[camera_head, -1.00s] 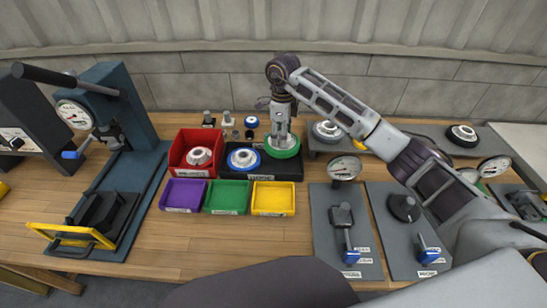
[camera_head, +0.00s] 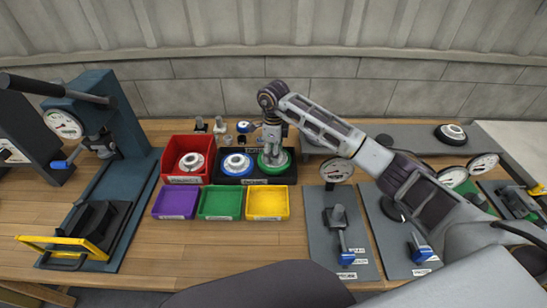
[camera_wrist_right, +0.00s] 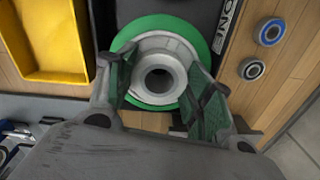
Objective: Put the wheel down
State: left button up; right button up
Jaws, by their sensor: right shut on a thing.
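The green-rimmed wheel (camera_head: 285,162) with a grey hub is at the right part of the black tray (camera_head: 230,180), beside a blue-rimmed wheel (camera_head: 237,164). My right gripper (camera_head: 272,147) comes down on it from above and is shut on its hub. In the right wrist view the fingers (camera_wrist_right: 160,90) flank the grey hub of the green wheel (camera_wrist_right: 140,25), and the tray (camera_wrist_right: 190,12) shows beneath. The wheel looks level and at or very near the tray surface; I cannot tell whether it touches. My left gripper is out of view.
A red bin (camera_head: 173,152) holding a red-rimmed wheel (camera_head: 191,162) stands left of the tray. Empty purple (camera_head: 175,202), green (camera_head: 220,202) and yellow (camera_head: 267,203) bins line the front. A blue press (camera_head: 110,190) is at left; gauge fixtures (camera_head: 340,240) are at right.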

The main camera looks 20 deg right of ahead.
jog(key=shift+f, duration=1.2)
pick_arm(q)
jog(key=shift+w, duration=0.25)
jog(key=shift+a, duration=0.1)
pick_arm(e)
jog(key=shift+f, duration=0.1)
jog(key=o, duration=1.3)
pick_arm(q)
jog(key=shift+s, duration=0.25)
pick_arm(e)
jog(key=shift+r, duration=0.55)
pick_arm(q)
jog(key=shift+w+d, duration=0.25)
pick_arm(e)
jog(key=shift+r, duration=5.55)
